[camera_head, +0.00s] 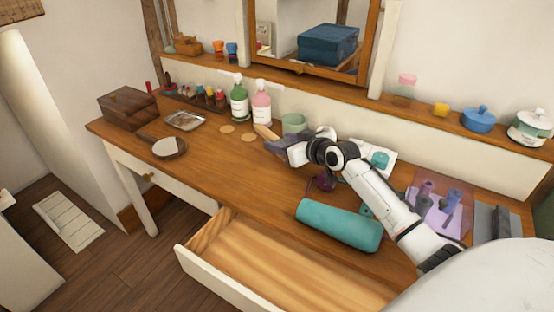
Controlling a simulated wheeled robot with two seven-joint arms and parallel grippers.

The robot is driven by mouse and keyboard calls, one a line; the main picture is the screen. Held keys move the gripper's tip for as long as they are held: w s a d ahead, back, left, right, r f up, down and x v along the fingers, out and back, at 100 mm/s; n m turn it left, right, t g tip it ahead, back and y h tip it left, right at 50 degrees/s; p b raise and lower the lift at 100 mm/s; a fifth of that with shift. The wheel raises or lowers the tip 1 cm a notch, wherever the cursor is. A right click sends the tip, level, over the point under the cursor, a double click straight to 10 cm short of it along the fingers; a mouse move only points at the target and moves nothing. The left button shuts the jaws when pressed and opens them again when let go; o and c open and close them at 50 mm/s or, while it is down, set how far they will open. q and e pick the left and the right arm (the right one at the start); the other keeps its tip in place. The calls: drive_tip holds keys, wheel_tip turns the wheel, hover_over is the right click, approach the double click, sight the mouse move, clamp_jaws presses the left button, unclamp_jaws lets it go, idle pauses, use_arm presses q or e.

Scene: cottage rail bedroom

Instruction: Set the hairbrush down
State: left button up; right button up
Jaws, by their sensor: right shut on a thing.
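My right gripper (278,146) reaches in from the right over the middle of the wooden dressing table (215,167). It is shut on a slim light-wood piece, which I take to be the hairbrush (265,132). The wooden end sticks out past the fingertips toward the pump bottles; the rest is hidden by the gripper. I cannot tell whether the brush touches the tabletop. My left gripper is not in view.
Two round coasters (249,138), a green pump bottle (239,103), a pink pump bottle (261,108) and a green cup (294,123) stand near the gripper. A round hand mirror (168,148) lies left. A teal roll (340,225) lies in front, beside an open, empty drawer (270,268).

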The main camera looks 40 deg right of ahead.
sight(282, 167)
drive_tip(key=shift+f+b, duration=0.5)
drive_tip(key=shift+f, duration=2.75)
drive_tip(key=shift+f, duration=0.1)
drive_tip(key=shift+f, duration=0.15)
drive_tip(key=o, duration=1.1)
